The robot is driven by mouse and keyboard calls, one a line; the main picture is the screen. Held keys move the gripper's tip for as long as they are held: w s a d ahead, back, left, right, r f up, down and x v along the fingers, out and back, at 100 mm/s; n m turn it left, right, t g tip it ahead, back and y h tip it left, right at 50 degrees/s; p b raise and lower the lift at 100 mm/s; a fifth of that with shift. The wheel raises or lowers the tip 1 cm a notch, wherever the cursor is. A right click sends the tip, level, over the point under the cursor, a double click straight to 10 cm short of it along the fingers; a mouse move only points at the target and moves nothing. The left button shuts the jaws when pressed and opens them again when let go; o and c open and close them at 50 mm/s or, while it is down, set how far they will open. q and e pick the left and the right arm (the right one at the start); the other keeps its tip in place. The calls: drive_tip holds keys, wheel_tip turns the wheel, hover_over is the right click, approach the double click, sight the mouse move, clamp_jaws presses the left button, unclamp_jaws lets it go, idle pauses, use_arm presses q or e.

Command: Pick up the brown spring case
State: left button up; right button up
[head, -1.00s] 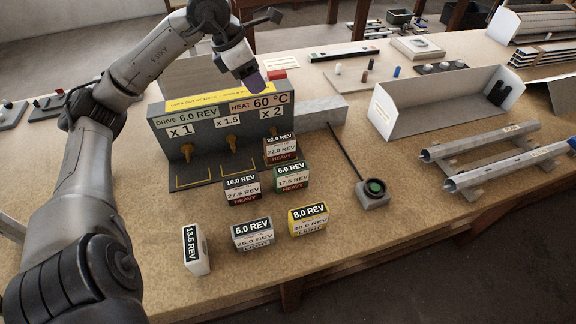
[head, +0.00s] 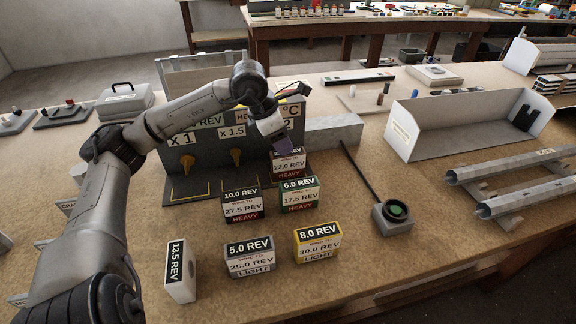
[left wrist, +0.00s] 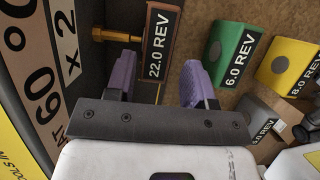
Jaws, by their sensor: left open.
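The brown spring case (head: 289,167), labelled 22.0 REV and HEAVY, stands at the foot of the grey panel, its top partly hidden by my left gripper. My left gripper (head: 282,143) has purple fingers and is just above the case. In the left wrist view the left gripper (left wrist: 155,80) is open, its fingers apart and empty, with the brown case (left wrist: 160,45) showing beyond and between them. I cannot tell whether a finger touches it. My right gripper is not in view.
The green 6.0 REV case (head: 299,194) and the 10.0 REV case (head: 242,204) stand close by. The yellow 8.0 REV (head: 317,242), 5.0 REV (head: 250,257) and white 13.5 REV (head: 181,272) cases are nearer. The grey panel (head: 205,150) with brass pegs rises behind.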

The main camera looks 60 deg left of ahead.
sight(290, 158)
use_arm(q)
drive_tip(key=shift+x, duration=3.4)
drive_tip(key=shift+a, duration=0.1)
drive_tip(key=shift+f+b, duration=0.25)
drive_tip(key=shift+b, duration=0.05)
drive_tip(key=c, duration=0.9)
